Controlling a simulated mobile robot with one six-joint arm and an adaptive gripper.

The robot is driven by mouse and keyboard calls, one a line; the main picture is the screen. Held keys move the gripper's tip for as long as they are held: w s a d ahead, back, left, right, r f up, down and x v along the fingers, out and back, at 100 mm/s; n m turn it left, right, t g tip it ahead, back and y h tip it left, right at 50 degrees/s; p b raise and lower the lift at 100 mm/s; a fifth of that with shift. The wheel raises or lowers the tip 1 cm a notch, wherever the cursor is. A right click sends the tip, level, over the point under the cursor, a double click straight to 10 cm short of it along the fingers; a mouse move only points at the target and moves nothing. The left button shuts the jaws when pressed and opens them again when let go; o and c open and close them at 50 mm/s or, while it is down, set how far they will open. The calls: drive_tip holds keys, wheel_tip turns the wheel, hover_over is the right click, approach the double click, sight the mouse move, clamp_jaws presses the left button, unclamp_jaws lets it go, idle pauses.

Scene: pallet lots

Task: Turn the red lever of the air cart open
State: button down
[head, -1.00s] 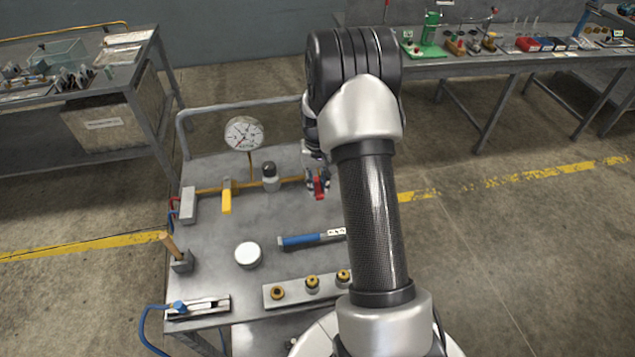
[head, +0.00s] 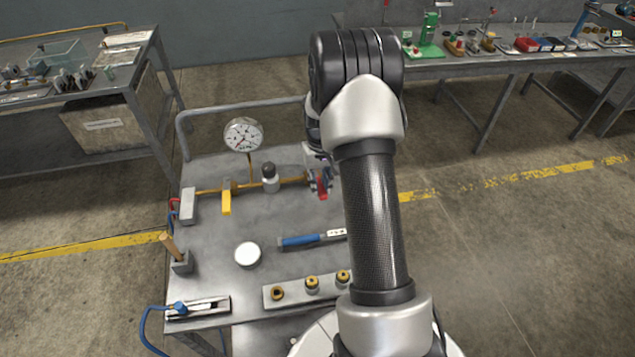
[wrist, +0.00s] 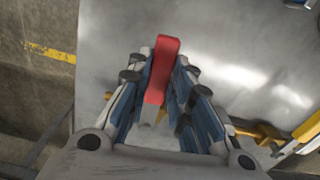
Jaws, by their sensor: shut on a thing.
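The red lever (wrist: 163,65) shows in the wrist view between the two fingers of my gripper (wrist: 163,92), its free end sticking out past the fingertips. My gripper is shut on the lever. In the head view the red lever (head: 322,187) is a small red patch at the right end of the yellow pipe, just left of my forearm. My gripper (head: 320,180) is there too, partly hidden by my arm. The air cart (head: 220,290) has a grey metal top. The valve body under the lever is mostly hidden.
On the cart stand a pressure gauge (head: 243,134), a yellow lever (head: 226,198), a dark-capped fitting (head: 269,178), a white round cap (head: 247,254) and a blue-handled tool (head: 312,239). A wooden-handled piece (head: 177,253) is at the left. Benches stand behind, left and right.

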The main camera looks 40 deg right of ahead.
drive_tip(key=d+n, duration=0.1)
drive_tip(key=d+n+p, duration=0.1)
drive_tip(key=d+n, duration=0.1)
drive_tip(key=n, duration=0.1)
drive_tip(key=shift+s+d+r, duration=0.1)
drive_tip(key=shift+s, duration=0.15)
drive_tip(key=d+n, duration=0.1)
drive_tip(key=n, duration=0.1)
drive_tip(key=d+n+p, duration=0.1)
drive_tip(key=d+n, duration=0.1)
drive_tip(key=shift+w+d+n, duration=0.15)
drive_tip(key=shift+w+n, duration=0.25)
drive_tip(key=w+d+n, duration=0.1)
drive_tip(key=n, duration=0.1)
drive_tip(key=w+d+n, duration=0.1)
drive_tip(key=n, duration=0.1)
drive_tip(key=shift+d+p, duration=0.3)
drive_tip(key=shift+p, duration=0.1)
drive_tip(key=shift+w+d+n, duration=0.4)
drive_tip(key=shift+w+n, duration=0.15)
drive_tip(key=shift+n, duration=0.5)
drive_tip(key=shift+w+d+n, duration=0.35)
drive_tip(key=shift+w+n, duration=0.15)
drive_tip(key=shift+n, duration=0.55)
drive_tip(key=c, duration=1.4)
unclamp_jaws()
drive_tip(key=shift+c, duration=0.2)
